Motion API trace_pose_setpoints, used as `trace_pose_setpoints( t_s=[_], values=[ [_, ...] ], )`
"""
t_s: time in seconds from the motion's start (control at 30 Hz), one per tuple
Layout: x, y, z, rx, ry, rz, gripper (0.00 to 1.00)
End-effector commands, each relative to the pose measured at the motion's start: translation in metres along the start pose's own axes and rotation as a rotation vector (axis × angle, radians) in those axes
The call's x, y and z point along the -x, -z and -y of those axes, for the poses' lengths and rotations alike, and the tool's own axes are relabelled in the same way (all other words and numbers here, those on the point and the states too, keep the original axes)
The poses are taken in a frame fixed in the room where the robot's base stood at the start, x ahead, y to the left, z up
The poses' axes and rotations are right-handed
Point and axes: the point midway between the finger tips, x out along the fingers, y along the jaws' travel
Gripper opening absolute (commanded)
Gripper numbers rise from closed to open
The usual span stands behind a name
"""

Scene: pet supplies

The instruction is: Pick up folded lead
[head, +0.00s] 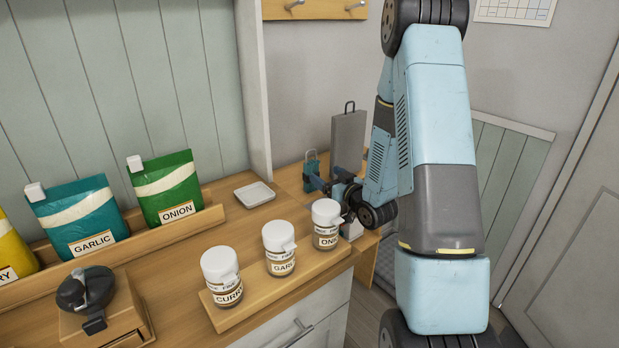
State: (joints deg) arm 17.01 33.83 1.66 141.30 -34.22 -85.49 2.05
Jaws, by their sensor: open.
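A small teal thing with a loop on top (311,163) stands at the far right end of the wooden counter, close to the wall. It may be the folded lead, but it is too small to tell for sure. My gripper (318,183) is open, low over the counter just in front of this teal thing. Its dark blue fingers overlap the lower part of the teal thing in the picture. I cannot tell whether they touch it or stand around it. My own arm hides part of the area to the right.
A grey upright panel with a handle (348,138) stands just behind my gripper. Jars labelled CURRY (221,275), GARLIC (279,240) and ONION (326,215) stand on a wooden rack nearby. A white dish (255,194) lies to the left. Pouches (166,187) line the back.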

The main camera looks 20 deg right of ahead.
Motion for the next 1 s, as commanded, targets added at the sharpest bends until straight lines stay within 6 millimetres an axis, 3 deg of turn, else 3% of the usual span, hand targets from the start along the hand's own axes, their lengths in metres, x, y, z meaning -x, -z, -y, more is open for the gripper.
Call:
trace_pose_setpoints(
  t_s=[0.3,0.57,0.8,1.0],
  values=[
    [-0.049,0.000,0.000,0.002,0.001,-0.001,0.85],
    [-0.065,-0.001,0.001,0.001,0.001,0.001,0.85],
    [-0.097,-0.002,0.003,0.002,0.001,-0.001,0.85],
    [-0.110,-0.002,0.003,0.001,0.000,0.001,0.85]
  ],
)
